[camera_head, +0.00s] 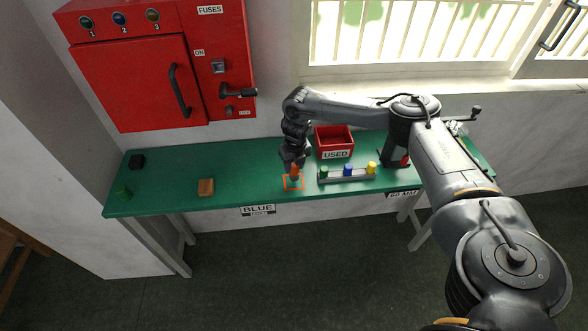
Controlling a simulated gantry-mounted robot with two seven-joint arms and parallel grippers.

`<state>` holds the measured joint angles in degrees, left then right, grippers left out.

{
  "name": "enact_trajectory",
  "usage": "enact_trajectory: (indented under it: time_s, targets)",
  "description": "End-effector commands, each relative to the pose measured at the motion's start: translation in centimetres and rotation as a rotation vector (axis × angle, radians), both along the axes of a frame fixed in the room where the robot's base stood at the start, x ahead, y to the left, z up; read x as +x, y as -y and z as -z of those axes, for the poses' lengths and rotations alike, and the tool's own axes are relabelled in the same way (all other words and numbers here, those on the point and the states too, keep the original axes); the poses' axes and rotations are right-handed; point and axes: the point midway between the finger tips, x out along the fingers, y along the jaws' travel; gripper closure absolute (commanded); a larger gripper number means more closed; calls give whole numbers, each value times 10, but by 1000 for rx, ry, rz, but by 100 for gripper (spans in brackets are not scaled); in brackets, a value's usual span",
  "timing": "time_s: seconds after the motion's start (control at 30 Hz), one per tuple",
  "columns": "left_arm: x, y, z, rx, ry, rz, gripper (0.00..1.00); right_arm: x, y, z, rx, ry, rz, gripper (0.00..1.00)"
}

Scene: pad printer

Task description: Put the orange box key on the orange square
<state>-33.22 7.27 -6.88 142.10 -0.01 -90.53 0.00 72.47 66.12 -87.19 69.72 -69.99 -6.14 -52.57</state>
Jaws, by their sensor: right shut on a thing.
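My right gripper (294,163) points down at the front middle of the green table. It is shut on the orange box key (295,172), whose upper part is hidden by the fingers. The orange square (301,189) is an outline on the table top. The key is upright and appears inside this outline; I cannot tell whether its lower end touches the table. My left gripper is not in view.
A rack (336,179) with green, blue and yellow pieces stands right of the square. Behind is a red USED bin (335,154). A red fuse cabinet (130,85) hangs behind.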

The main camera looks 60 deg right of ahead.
Motion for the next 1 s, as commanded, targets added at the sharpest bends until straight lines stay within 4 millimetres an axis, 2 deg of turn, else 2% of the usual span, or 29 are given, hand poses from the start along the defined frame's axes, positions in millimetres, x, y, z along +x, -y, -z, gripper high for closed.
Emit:
enact_trajectory:
  time_s: [0.13,0.37,0.4,0.53,0.87,1.0]
  targets:
    - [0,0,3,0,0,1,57,0,0,19,0,-1,0,100]
    - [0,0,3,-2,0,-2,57,-1,0,22,0,-1,0,100]
    - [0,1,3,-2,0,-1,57,-1,0,22,-1,-2,0,56]
    - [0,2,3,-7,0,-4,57,-1,0,22,0,-1,0,36]
    - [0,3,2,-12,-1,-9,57,0,0,20,0,0,1,35]
    - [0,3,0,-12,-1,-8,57,0,-1,10,1,2,1,35]
